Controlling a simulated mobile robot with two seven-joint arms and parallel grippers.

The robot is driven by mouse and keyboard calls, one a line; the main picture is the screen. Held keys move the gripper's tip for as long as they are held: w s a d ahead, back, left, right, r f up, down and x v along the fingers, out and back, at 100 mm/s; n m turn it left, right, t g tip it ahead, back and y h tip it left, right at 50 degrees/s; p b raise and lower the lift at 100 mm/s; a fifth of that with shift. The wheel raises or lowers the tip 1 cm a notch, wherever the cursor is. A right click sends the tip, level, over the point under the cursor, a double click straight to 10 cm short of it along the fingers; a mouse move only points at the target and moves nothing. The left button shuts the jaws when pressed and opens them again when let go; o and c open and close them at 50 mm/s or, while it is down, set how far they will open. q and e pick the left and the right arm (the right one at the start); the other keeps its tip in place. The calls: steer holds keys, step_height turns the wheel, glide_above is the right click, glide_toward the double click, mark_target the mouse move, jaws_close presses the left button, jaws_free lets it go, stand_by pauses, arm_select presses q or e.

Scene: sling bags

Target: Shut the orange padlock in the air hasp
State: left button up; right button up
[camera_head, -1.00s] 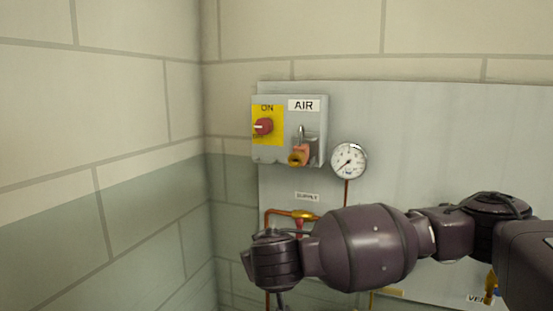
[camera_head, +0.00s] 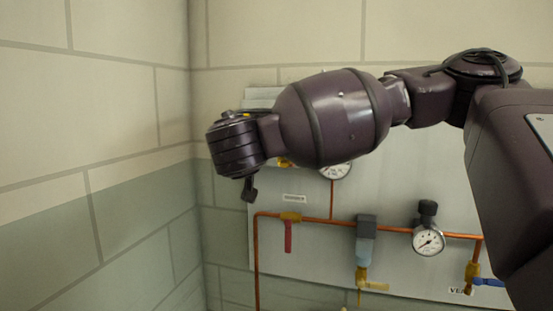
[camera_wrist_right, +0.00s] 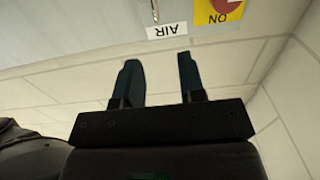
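The orange padlock (camera_head: 284,162) is almost wholly hidden behind my right arm in the head view; only a small brass-coloured bit of its lower end shows. The air hasp is hidden there too. In the wrist view, upside down, a thin metal piece (camera_wrist_right: 155,11) shows above the AIR label (camera_wrist_right: 167,30); I cannot tell if it is hasp or shackle. My right gripper (camera_wrist_right: 159,78) is open and empty, its two dark fingers apart, near the AIR box and touching nothing visible. In the head view only a dark tip (camera_head: 249,189) shows below the wrist. My left gripper is out of view.
A grey panel (camera_head: 300,240) carries a pressure gauge (camera_head: 335,170), a second gauge (camera_head: 428,241), copper pipes (camera_head: 370,227) and a red-handled valve (camera_head: 289,235). The yellow ON plate (camera_wrist_right: 218,12) shows in the wrist view. A block wall (camera_head: 100,150) stands at left.

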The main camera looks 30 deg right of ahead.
steer(key=shift+w+d, duration=0.35)
steer(key=shift+w, duration=0.2)
steer(key=shift+d+p, duration=0.1)
steer(key=shift+p, duration=0.2)
steer(key=p+x, duration=0.1)
steer(key=x, duration=0.4)
steer(key=shift+s+d+r, duration=0.1)
steer(key=shift+s+d, duration=0.05)
steer(key=p+x, duration=0.1)
steer(key=x, duration=0.2)
steer(key=shift+d, duration=0.35)
steer(key=shift+w+d+f+p, duration=0.2)
steer(key=shift+w+d+p, duration=0.1)
steer(key=shift+w, duration=0.15)
jaws_close()
